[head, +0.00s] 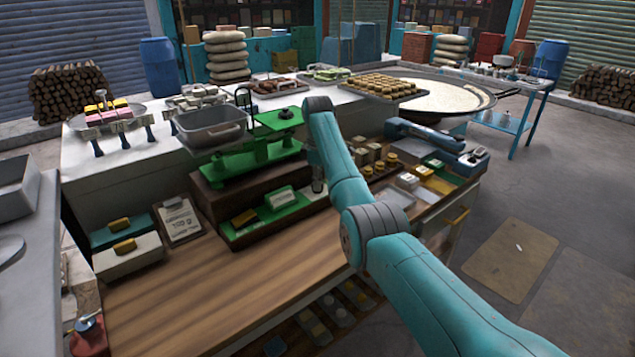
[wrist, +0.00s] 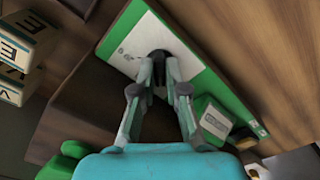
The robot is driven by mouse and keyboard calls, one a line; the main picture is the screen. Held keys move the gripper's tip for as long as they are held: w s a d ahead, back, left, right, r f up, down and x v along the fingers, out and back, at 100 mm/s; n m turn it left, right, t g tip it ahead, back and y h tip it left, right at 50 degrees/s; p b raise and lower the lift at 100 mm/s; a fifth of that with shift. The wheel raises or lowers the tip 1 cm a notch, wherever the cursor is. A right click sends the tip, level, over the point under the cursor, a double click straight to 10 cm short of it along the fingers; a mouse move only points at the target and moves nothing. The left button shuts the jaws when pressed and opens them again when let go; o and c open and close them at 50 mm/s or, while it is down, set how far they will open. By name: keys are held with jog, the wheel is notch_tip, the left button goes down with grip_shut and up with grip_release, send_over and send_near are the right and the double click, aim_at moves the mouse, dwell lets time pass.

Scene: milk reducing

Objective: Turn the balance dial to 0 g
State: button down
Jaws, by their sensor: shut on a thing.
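The green balance (head: 262,150) stands on a dark wooden block, with a grey metal pan (head: 212,128) at its left. In front is a green tray (head: 275,215) with a small display card and a yellow-topped piece. In the wrist view a dark round knob, seemingly the dial (wrist: 159,55), sits on a white panel (wrist: 128,55) with a green border. My gripper (wrist: 160,68) points down at the panel, its two fingertips closed on the dial. In the head view my gripper (head: 317,186) is at the tray's right end; the dial is hidden there. The dial's reading cannot be made out.
A clipboard (head: 179,221) and two boxes (head: 128,258) are left of the tray. Blocks and small jars (head: 372,160) stand close to the right of my gripper. The wooden counter front (head: 215,290) is clear.

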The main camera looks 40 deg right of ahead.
jog(key=shift+n, duration=2.1)
jog(key=c, duration=1.2)
grip_release()
jog(key=shift+o, duration=0.2)
jog(key=shift+r, duration=0.15)
notch_tip(320, 180, up, 7)
jog(key=shift+r, duration=0.15)
jog(key=shift+s, duration=0.1)
